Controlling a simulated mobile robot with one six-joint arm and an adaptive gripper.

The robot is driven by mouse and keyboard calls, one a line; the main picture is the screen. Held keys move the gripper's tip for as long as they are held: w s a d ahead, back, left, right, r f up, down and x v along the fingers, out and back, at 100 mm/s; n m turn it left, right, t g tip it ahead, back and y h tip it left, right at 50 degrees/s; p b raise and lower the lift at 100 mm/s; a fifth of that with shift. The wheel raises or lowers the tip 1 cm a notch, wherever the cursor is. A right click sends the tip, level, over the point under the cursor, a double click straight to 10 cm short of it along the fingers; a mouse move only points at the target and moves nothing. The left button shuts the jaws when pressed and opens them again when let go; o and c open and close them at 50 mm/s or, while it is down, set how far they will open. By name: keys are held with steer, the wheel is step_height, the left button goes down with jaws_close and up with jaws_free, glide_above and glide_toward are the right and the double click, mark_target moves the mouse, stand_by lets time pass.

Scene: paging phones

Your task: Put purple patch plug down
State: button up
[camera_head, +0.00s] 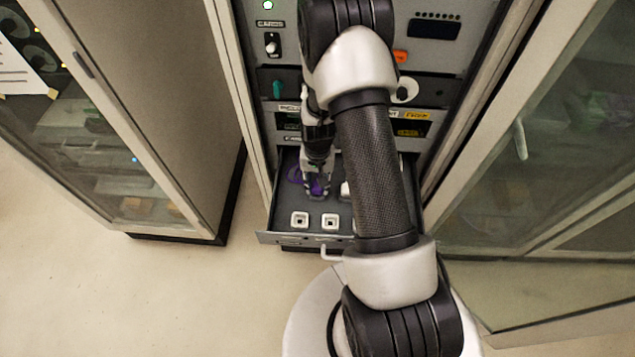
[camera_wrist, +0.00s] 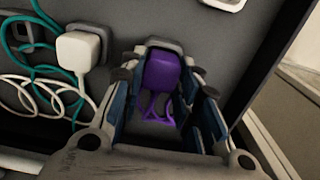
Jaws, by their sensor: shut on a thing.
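The purple patch plug (camera_wrist: 161,72) is between the two fingers of my gripper (camera_wrist: 160,85) in the wrist view, with its purple cord (camera_wrist: 158,107) looping below it. The fingers are shut on the plug's sides. A grey socket frame shows just behind the plug's far end; I cannot tell whether the plug touches it. In the head view, my gripper (camera_head: 317,188) is low inside the open drawer (camera_head: 283,239), with purple (camera_head: 318,184) at its tips. My arm hides the drawer's right part.
A white plug (camera_wrist: 79,50) with a white cord and a teal cord (camera_wrist: 42,68) lie left of my gripper in the wrist view. White square sockets (camera_head: 299,220) sit near the drawer front. Glass-door cabinets flank the rack on the left (camera_head: 190,205) and right (camera_head: 475,185).

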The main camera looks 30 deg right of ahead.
steer(key=shift+f+b, duration=0.3)
steer(key=shift+f, duration=0.05)
steer(key=o, duration=1.1)
steer(key=shift+r, duration=0.15)
